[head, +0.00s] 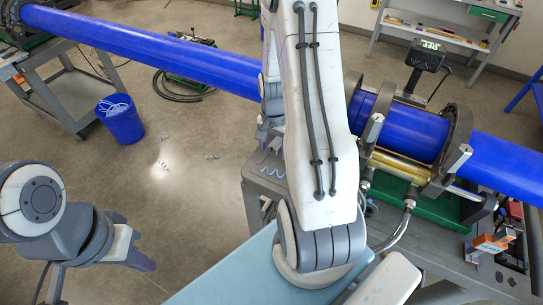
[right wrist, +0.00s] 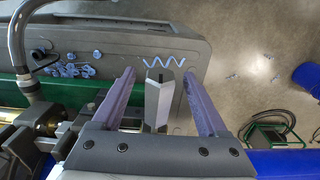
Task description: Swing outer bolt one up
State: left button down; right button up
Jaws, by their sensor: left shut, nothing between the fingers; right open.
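In the right wrist view my right gripper (right wrist: 159,73) is open, its two purple fingers on either side of a pale metal bolt (right wrist: 158,101). The bolt stands apart from both fingers; I cannot tell from the view alone which numbered bolt it is. In the head view my right arm hides the right gripper and the near clamp. Two other silver bolt ends show there, on the middle clamp (head: 372,129) and on the right clamp (head: 457,157), around the blue pipe (head: 415,130). My left gripper (head: 142,262) is low at the left, shut and empty, far from the clamps.
The grey cart top (head: 254,180) carries a curled blue shaving (right wrist: 165,66) and several small blue scraps (right wrist: 75,65). A grey hose (right wrist: 20,45) runs at the left of the wrist view. A blue bucket (head: 121,120) stands on open floor; a workbench (head: 440,30) is behind.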

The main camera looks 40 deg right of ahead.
aim_at(277, 141)
jog(key=c, duration=0.9)
jog(key=shift+w+d+r+p, duration=0.1)
jog(key=shift+d+r+p, duration=0.05)
jog(key=shift+r+p, duration=0.45)
jog(key=shift+w+d+r+p, duration=0.1)
jog(key=shift+d+r+p, duration=0.05)
jog(key=shift+r+p, duration=0.4)
jog(key=shift+d+r, duration=0.1)
jog(key=shift+r, duration=0.05)
jog(key=shift+w+d+r+p, duration=0.1)
jog(key=shift+d+r+p, duration=0.15)
jog(key=shift+r+p, duration=0.3)
jog(key=shift+w+d+r+p, duration=0.1)
jog(key=shift+d+r+p, duration=0.15)
jog(key=shift+r+p, duration=0.25)
jog(key=shift+d+r, duration=0.15)
jog(key=shift+w+r, duration=0.1)
